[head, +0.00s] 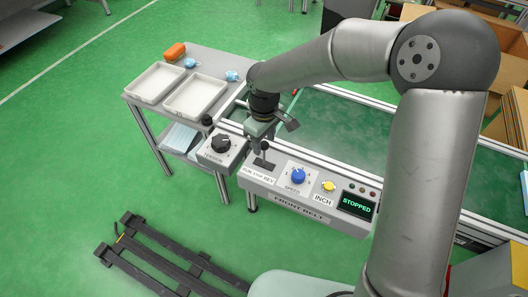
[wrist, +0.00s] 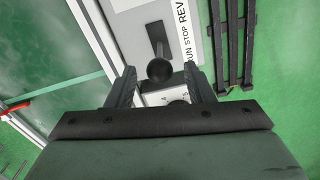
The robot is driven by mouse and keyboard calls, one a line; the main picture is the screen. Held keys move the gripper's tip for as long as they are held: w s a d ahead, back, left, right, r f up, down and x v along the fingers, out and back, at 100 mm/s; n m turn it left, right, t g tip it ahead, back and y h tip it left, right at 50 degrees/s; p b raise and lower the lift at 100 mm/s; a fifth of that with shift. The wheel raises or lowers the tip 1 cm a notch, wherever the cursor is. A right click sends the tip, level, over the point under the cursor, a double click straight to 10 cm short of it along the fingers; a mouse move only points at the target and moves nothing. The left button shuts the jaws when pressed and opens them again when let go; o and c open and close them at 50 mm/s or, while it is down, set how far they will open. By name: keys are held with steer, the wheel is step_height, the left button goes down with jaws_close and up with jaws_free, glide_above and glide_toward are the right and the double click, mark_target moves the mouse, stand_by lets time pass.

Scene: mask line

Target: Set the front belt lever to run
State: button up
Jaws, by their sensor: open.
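The front belt panel (head: 320,207) carries a black lever (head: 262,163) above a label reading RUN STOP REV. Its display (head: 357,205) reads STOPPED in green. My gripper (head: 264,142) points down over the lever and partly hides it. In the wrist view, the lever's round black knob (wrist: 159,70) shows between the two spread fingers of my gripper (wrist: 160,76). Clear space shows on both sides of the knob, so the fingers do not appear to grip it. How far the fingertips are above or around it is hard to tell.
A blue speed knob (head: 298,176) and a yellow inch button (head: 328,186) sit right of the lever. A tension box (head: 222,148) with a black dial stands to its left. A table with white trays (head: 196,96) is behind. A dark pallet-like rack (head: 160,262) lies on the floor.

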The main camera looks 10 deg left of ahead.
mark_target(264, 155)
step_height(264, 155, down, 5)
steer(key=shift+f+b, duration=0.1)
steer(key=shift+b, duration=0.25)
jaws_close()
